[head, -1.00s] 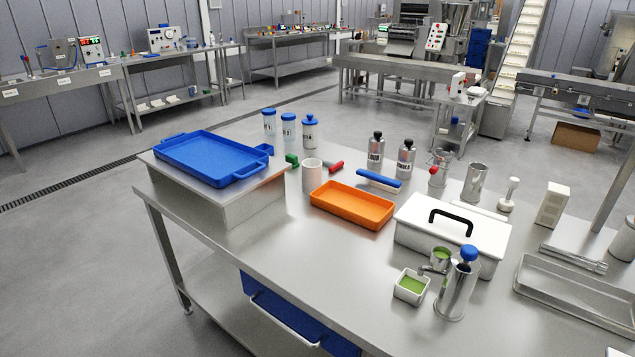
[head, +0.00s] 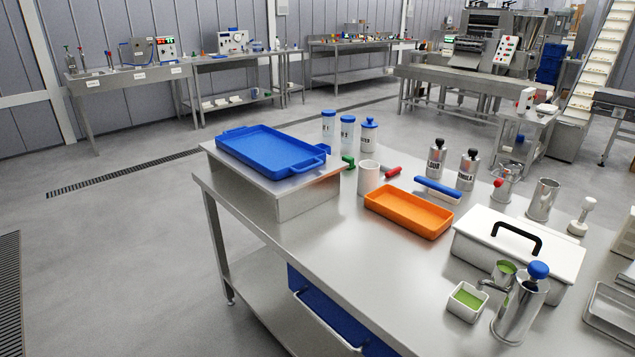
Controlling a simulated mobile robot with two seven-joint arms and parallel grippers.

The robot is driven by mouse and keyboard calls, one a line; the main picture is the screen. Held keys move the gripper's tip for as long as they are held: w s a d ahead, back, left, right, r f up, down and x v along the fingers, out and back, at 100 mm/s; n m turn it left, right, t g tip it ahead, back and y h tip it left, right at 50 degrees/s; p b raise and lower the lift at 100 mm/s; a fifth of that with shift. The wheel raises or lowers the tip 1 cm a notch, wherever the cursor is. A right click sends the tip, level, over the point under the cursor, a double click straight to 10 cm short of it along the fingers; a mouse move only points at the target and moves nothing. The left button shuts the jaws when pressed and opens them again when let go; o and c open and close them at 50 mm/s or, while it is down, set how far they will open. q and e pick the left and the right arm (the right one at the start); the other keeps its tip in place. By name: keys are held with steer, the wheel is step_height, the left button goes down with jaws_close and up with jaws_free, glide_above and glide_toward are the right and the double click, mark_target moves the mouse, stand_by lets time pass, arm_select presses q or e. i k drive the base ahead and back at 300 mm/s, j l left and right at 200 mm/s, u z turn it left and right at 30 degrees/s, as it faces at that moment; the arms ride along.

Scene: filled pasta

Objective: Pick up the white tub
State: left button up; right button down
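A small square white tub (head: 466,302) with green filling stands upright on the steel table at the front right, close to a steel dispenser with a blue knob (head: 520,305).
A white box with a black handle (head: 480,235) and a small steel cup of green filling (head: 504,271) stand close behind the square tub. An orange tray (head: 410,212) and a blue tray on a steel riser (head: 270,147) lie farther left. The front left tabletop (head: 350,260) is clear.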

mark_target(466, 303)
steer(key=z, duration=1.35)
